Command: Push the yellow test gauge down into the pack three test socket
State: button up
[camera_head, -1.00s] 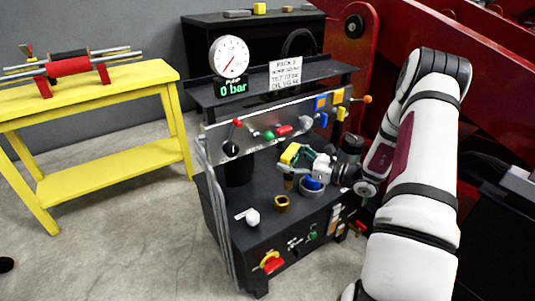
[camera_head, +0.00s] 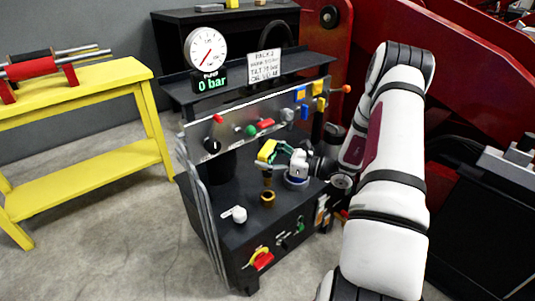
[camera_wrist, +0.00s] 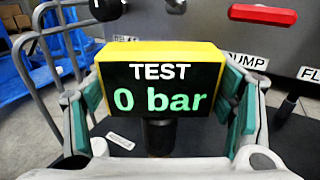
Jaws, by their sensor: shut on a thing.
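The yellow test gauge (camera_head: 264,149) is held upright above the dark cart deck, with a brass-coloured piece (camera_head: 267,177) just below it. My gripper (camera_head: 276,154) is shut on it, with green-padded fingers on both sides. In the wrist view the gauge (camera_wrist: 160,94) faces me and reads "TEST 0 bar". A dark stem (camera_wrist: 160,136) goes down from it; its lower end is hidden. A brass ring fitting (camera_head: 267,198) stands on the deck in front. I cannot tell which fitting is the pack three socket, or whether the stem touches one.
A panel with coloured knobs and levers (camera_head: 265,124) rises close behind the gauge. A round dial (camera_head: 206,48) and a "0 bar" display (camera_head: 211,83) stand above it. A white-knobbed lever (camera_head: 238,214) is at the front left. A yellow bench (camera_head: 85,94) stands left.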

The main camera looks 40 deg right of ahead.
aim_at(271, 177)
jog(key=shift+f+b, duration=1.05)
jog(key=shift+f, duration=0.8)
jog(key=shift+f+b, duration=1.45)
jog(key=shift+f, duration=1.05)
dwell(0.4)
jog(key=o, duration=1.5)
jog(key=shift+s+d+f, duration=0.1)
jog(key=v, duration=1.1)
jog(key=shift+s+d, duration=0.15)
jog(key=shift+s, duration=0.25)
